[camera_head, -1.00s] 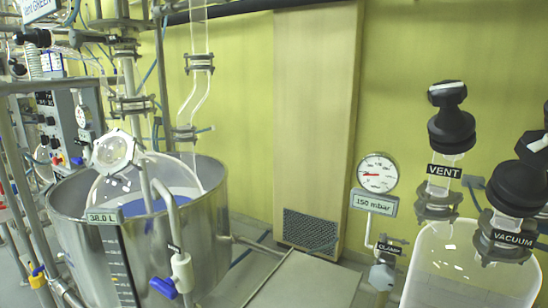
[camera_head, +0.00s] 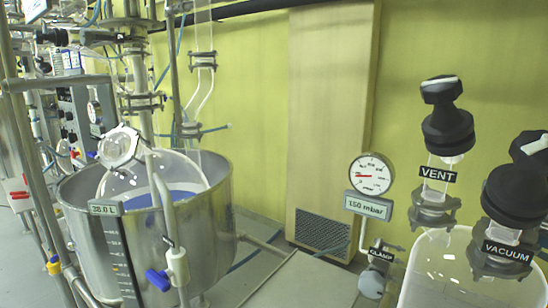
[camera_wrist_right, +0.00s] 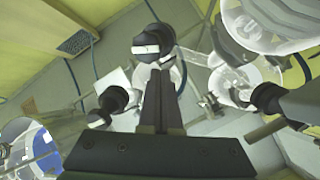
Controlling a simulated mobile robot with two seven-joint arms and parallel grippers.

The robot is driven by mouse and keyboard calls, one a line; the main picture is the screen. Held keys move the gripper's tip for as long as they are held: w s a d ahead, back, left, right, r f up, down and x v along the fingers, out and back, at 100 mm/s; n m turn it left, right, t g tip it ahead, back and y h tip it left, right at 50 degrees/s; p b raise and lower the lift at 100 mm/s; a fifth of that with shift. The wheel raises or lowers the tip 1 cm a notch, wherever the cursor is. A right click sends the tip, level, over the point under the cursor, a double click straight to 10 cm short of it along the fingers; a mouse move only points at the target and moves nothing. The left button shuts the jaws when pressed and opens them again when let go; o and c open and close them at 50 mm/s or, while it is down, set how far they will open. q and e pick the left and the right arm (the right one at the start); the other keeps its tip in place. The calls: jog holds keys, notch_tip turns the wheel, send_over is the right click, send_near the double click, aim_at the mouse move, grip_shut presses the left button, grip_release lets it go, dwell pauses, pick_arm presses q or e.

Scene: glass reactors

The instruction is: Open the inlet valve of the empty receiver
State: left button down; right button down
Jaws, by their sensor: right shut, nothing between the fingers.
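A clear glass receiver (camera_head: 450,270) stands at the lower right of the head view; I see no liquid in its visible upper part, and its bottom is cut off. On it are a black-knobbed valve labelled VENT (camera_head: 447,128) and another labelled VACUUM (camera_head: 514,192). I see no valve labelled as an inlet. My right gripper (camera_wrist_right: 160,88) is shut and empty in the right wrist view. Beyond its tips is a black knob with a white stripe (camera_wrist_right: 152,42); another black knob (camera_wrist_right: 112,103) is to the left. I cannot tell whether the fingers touch either. My left gripper is not in view.
A steel vessel (camera_head: 85,245) with a glass reactor and a 38.0 L display stands at the left. A blue-handled valve (camera_head: 160,280) is on its front pipe. A gauge (camera_head: 372,175) above a 150 mbar display stands beside the receiver. Metal poles stand at far left.

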jog(key=f, duration=0.1)
jog(key=d+f+b, duration=0.2)
jog(key=f, duration=0.1)
jog(key=shift+w+d, duration=0.2)
jog(key=shift+d, duration=0.05)
jog(key=shift+w, duration=0.15)
dwell(0.4)
